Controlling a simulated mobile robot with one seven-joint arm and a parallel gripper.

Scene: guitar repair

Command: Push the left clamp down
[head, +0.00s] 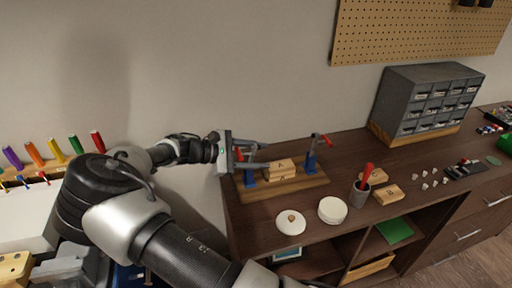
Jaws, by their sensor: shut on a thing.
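The left clamp (250,179) is blue and stands at the left end of a wooden board (285,190) on the dark cabinet top. My gripper (264,155) is at the top of this clamp, its two grey fingers pointing right. A bit of red handle shows between the fingers, and the gripper is shut on it. The fingers hide most of the clamp's upper part. Wooden blocks marked A (281,168) lie between the clamps.
A white lidded dish (290,223), a white round dish (332,210), a cup with a red-handled tool (361,192) and small wooden blocks (386,194) stand in front and to the right. A grey drawer unit (426,100) stands at the back right, below a pegboard (420,30).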

